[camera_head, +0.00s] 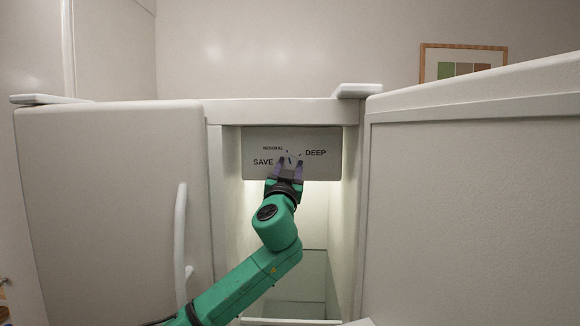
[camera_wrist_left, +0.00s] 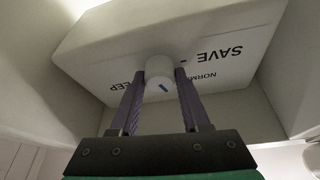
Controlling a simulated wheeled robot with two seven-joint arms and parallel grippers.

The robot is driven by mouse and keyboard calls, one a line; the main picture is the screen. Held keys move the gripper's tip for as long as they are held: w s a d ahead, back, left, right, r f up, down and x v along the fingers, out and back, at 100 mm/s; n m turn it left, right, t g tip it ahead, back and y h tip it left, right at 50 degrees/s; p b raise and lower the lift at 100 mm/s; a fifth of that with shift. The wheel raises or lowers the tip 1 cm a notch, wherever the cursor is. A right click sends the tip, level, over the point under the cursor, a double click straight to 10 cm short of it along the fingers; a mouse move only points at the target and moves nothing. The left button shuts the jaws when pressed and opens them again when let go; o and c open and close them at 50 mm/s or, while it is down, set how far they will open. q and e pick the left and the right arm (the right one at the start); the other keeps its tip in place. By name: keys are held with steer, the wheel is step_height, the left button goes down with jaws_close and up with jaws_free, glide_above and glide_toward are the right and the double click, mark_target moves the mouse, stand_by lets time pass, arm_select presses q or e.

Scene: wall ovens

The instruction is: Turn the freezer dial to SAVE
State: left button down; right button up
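The freezer dial (camera_wrist_left: 160,72) is a white round knob with a short blue mark on its face. It sits on a pale control panel (camera_head: 262,136) inside the open freezer, lettered SAVE, NORMAL and DEEP. The blue mark points roughly to the NORMAL side, not at SAVE. My left gripper (camera_head: 290,160) reaches up to the panel and covers part of the dial in the head view. In the left wrist view its two purple fingers (camera_wrist_left: 160,82) stand apart on either side of the knob, with what look like narrow gaps. My right gripper is not in view.
A white door (camera_head: 110,210) with a vertical handle (camera_head: 180,245) stands on the left. Another white door (camera_head: 470,200) is on the right. The lit compartment's side walls flank my left arm. A glass-like shelf (camera_head: 312,275) lies below the panel.

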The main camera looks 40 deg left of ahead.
arm_select(q)
steer(key=shift+f+n+b, duration=0.2)
steer(key=shift+n+b, duration=0.3)
steer(key=shift+b, duration=0.2)
steer(key=n+g+y+b, duration=0.1)
steer(key=n+b, duration=0.2)
steer(key=n+g+y+b, duration=0.1)
steer(key=n+y+b, duration=0.1)
steer(key=n+b, duration=0.1)
steer(key=shift+w+d+f+n, duration=0.1)
steer(key=shift+d+f+n, duration=0.1)
steer(key=shift+n, duration=0.1)
steer(key=n, duration=0.1)
steer(key=n+g+b, duration=0.1)
steer(key=n+g+y, duration=0.1)
steer(key=shift+r+n, duration=0.25)
steer(key=shift+n, duration=0.15)
steer(key=n+g, duration=0.1)
steer(key=n, duration=0.1)
steer(key=n+y, duration=0.1)
steer(key=shift+w+r+n+g, duration=0.1)
steer(key=shift+r+n+g, duration=0.1)
steer(key=shift+n+g, duration=0.2)
steer(key=n, duration=0.1)
steer(key=n+g+p, duration=0.1)
steer(key=n, duration=0.1)
steer(key=shift+d+r+n+g, duration=0.1)
steer(key=shift+r+n+g, duration=0.05)
steer(key=shift+n+g, duration=0.45)
steer(key=shift+n, duration=0.4)
